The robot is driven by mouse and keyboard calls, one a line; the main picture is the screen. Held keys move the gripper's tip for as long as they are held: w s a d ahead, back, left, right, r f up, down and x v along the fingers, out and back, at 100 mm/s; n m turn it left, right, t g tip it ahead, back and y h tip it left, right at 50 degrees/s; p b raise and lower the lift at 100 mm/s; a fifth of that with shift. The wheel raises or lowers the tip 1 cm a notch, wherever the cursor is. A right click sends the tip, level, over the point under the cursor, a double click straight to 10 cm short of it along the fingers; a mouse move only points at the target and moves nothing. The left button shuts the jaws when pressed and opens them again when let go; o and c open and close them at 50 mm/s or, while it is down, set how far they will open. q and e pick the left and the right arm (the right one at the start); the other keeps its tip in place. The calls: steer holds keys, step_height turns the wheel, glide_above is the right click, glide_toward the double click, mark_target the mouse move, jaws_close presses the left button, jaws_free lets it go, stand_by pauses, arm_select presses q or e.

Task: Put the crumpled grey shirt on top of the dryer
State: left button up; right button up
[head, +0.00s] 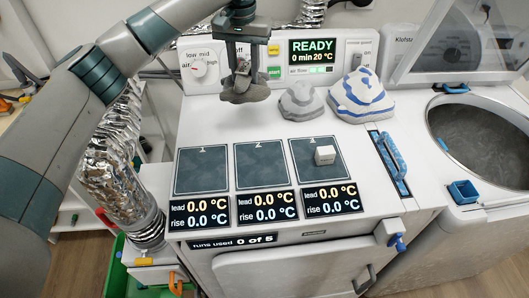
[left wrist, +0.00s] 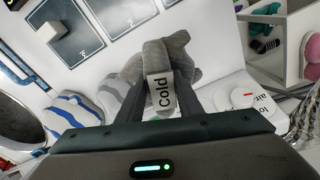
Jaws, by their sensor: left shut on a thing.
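My left gripper (head: 243,72) hangs over the back of the white dryer top (head: 235,125), in front of its control panel. It is shut on a crumpled grey cloth (head: 245,92), which looks like the grey shirt. In the left wrist view the cloth (left wrist: 185,55) is pinched between the fingers and bears a white tag reading "cold". The head view does not show clearly whether the cloth touches the top. A lighter grey crumpled cloth (head: 300,103) lies to the right, apart from it. My right gripper is not in view.
A blue-striped white cloth (head: 361,97) lies at the back right. Three dark numbered pads (head: 262,166) cover the front of the top; a white cube (head: 325,155) sits on the third. A blue handle (head: 391,157) and an open washer (head: 478,135) are right. A foil duct (head: 118,175) is left.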

arm_select(q)
steer(key=s+a+f+p, duration=0.4)
steer(key=a+f, duration=0.3)
steer(key=a, duration=0.3)
steer(key=shift+s+a, duration=0.15)
steer(key=shift+s, duration=0.6)
step_height(320, 180, down, 3)
steer(key=shift+r+p, duration=0.1)
steer(key=shift+p, duration=0.8)
steer(key=shift+f, duration=0.6)
steer(key=shift+f, duration=0.1)
